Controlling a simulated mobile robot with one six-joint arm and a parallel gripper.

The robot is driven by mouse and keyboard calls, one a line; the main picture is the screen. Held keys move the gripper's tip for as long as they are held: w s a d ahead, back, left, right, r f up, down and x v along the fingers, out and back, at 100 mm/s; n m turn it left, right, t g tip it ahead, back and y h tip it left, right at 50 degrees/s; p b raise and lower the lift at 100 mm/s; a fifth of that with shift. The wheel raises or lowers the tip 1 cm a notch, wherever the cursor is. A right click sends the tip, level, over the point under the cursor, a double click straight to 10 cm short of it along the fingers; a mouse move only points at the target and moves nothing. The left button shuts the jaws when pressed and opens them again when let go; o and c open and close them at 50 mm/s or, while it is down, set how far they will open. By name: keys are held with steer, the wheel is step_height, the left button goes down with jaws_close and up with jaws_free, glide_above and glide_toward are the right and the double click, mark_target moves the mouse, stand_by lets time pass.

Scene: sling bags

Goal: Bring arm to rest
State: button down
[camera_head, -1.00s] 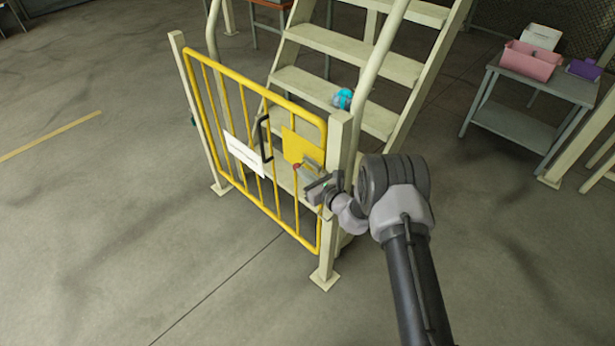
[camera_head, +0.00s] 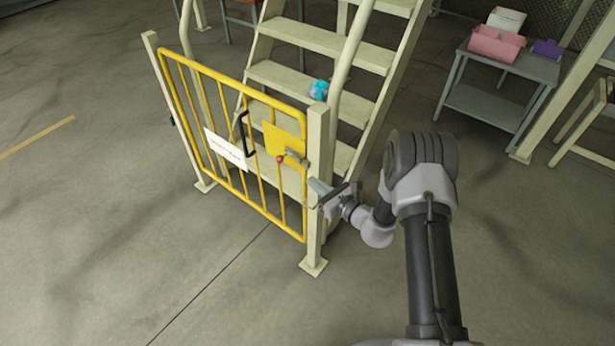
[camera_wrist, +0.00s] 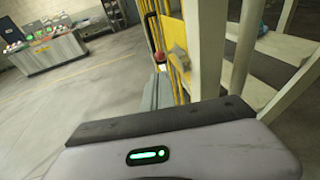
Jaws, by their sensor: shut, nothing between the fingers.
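My gripper (camera_head: 322,192) is shut and empty. It is beside the cream gate post (camera_head: 318,140), just below and to the right of the latch (camera_head: 294,157) with its red knob (camera_head: 280,159). I cannot tell whether it touches the post. My arm runs up from the bottom right and bends toward the gate. In the wrist view, the gripper body fills the lower part, and the post (camera_wrist: 205,45) and red knob (camera_wrist: 159,57) show just beyond it.
The yellow gate (camera_head: 215,150) stands across the foot of cream stairs (camera_head: 325,40). A small blue and purple item (camera_head: 319,90) lies on a step. A grey table (camera_head: 500,110) with a pink bin (camera_head: 497,43) stands at right. The floor at left is clear.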

stand_by(0.4)
steer(key=s+a+r+n+g+y, duration=0.1)
steer(key=s+a+r+n+g, duration=0.15)
steer(key=r, duration=0.45)
steer(key=s+a+r+n+g+y, duration=0.1)
steer(key=s+a+r+n+g, duration=0.1)
steer(key=s+r+n, duration=0.35)
steer(key=s+a+r+n+g+y, duration=0.1)
steer(key=s+a+r+n+g, duration=0.15)
steer(key=r, duration=0.55)
steer(key=s+d+r+n+g+h, duration=0.1)
steer(key=s+r+n+g+h, duration=0.15)
steer(key=s, duration=0.35)
steer(key=s+r+n+g+h, duration=0.1)
steer(key=s+r+n, duration=0.3)
steer(key=s, duration=0.2)
steer(key=s+d+r+n+t+h+b, duration=0.1)
steer(key=s+d+n+t+h, duration=0.3)
steer(key=s+d, duration=0.9)
steer(key=d+r+n+h, duration=0.1)
steer(key=n+h, duration=0.1)
steer(key=h, duration=0.2)
steer(key=shift+s+d+r, duration=0.15)
steer(key=shift+r, duration=0.15)
steer(key=c, duration=2.2)
jaws_free()
